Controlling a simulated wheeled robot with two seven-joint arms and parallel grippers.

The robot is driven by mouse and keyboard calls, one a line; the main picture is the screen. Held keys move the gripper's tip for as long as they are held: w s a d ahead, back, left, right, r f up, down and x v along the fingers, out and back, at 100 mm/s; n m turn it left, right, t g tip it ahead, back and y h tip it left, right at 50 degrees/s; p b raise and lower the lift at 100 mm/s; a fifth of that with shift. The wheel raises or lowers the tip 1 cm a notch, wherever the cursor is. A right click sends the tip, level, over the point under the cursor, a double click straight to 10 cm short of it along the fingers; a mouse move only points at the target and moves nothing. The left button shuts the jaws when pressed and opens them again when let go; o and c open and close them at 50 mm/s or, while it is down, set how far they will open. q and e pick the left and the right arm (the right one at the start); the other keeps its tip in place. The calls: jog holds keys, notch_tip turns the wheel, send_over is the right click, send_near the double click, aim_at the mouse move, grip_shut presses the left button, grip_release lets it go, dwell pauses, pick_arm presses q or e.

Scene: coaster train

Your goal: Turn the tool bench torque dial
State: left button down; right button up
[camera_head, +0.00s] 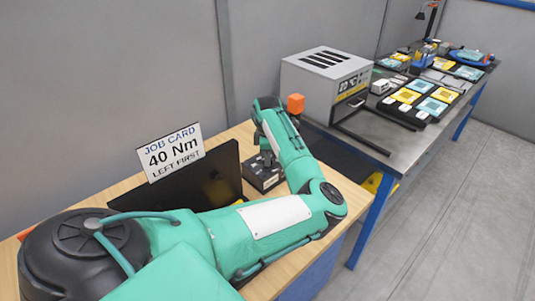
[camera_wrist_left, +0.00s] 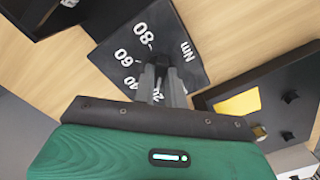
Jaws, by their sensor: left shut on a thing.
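The torque dial is a black square panel (camera_wrist_left: 185,28) with white marks 20, 40, 60, 80 and "Nm", seen in the left wrist view. My left gripper (camera_wrist_left: 160,72) is over the panel, with its fingers shut on the dark knob (camera_wrist_left: 161,58) at the centre of the scale. The fingers hide much of the knob and part of the low numbers, so I cannot tell the exact setting. In the head view the dial's black box (camera_head: 264,173) sits on the wooden bench below my left wrist. A job card (camera_head: 172,152) reads "40 Nm, left first". My right gripper is not in view.
A black upright panel (camera_head: 222,172) stands beside the dial box. A tray (camera_wrist_left: 284,97) with a yellow patch and black knobs lies to the right in the wrist view. A grey metal table (camera_head: 350,130) behind carries a grey machine (camera_head: 325,75) and several coloured cards.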

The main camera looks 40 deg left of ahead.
pick_arm(q)
jog(key=n, duration=0.2)
jog(key=shift+n+p, duration=0.35)
jog(key=shift+n, duration=0.05)
jog(key=n, duration=0.2)
jog(key=shift+n, duration=0.4)
jog(key=n, duration=0.4)
jog(key=shift+n, duration=0.3)
jog(key=c, duration=1.4)
grip_release()
jog(key=shift+c, duration=0.2)
